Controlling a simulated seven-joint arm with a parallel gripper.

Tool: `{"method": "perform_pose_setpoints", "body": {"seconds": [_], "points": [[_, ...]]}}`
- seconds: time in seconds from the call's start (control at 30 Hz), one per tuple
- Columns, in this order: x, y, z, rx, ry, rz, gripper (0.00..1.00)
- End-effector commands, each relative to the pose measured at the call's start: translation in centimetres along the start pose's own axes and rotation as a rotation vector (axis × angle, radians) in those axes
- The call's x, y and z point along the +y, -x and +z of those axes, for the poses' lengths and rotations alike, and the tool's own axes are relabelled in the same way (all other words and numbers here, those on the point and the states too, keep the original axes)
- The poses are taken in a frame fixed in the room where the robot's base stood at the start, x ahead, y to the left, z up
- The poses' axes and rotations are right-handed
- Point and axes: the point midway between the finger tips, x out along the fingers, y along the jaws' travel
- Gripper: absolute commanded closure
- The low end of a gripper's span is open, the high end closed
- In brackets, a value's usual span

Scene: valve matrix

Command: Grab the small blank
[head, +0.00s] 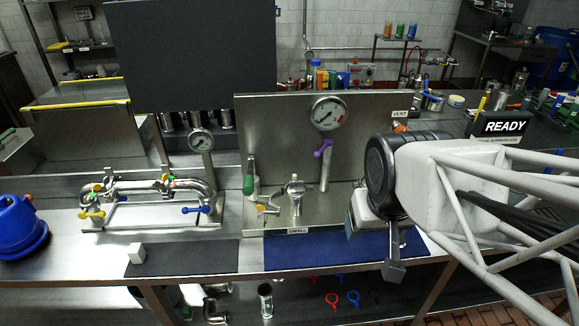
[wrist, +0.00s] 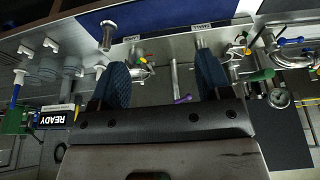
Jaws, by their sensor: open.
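In the wrist view a small grey metal piece with a wider round end (wrist: 108,30) is at the edge of the blue mat (wrist: 165,12), beside a white label. It looks like a blank, but I cannot read that label to tell whether it is the small one. My gripper (wrist: 157,65) is open, its two dark blue fingers spread wide with nothing between them. The metal piece is apart from the fingers, beyond the left one. In the head view my gripper (head: 393,272) hangs over the right part of the blue mat (head: 310,250), and I cannot make out the piece there.
A label reading SMALL (head: 298,231) is at the mat's back edge. Behind it stand a tap-like fitting (head: 296,197), a purple-handled valve (head: 323,165) and a gauge (head: 328,113). A pipe loop with coloured handles (head: 150,190) is at left.

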Motion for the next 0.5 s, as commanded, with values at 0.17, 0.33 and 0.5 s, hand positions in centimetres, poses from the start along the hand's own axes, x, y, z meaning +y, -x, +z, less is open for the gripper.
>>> {"method": "perform_pose_setpoints", "body": {"seconds": [0.17,0.33,0.5], "points": [[-0.6,-2.9,-3.0,0.112,0.018,-0.004,0.29],[-1.4,-5.7,-6.3,0.248,0.038,-0.012,0.29],[-2.3,-8.3,-9.2,0.385,0.057,-0.026,0.29]]}}
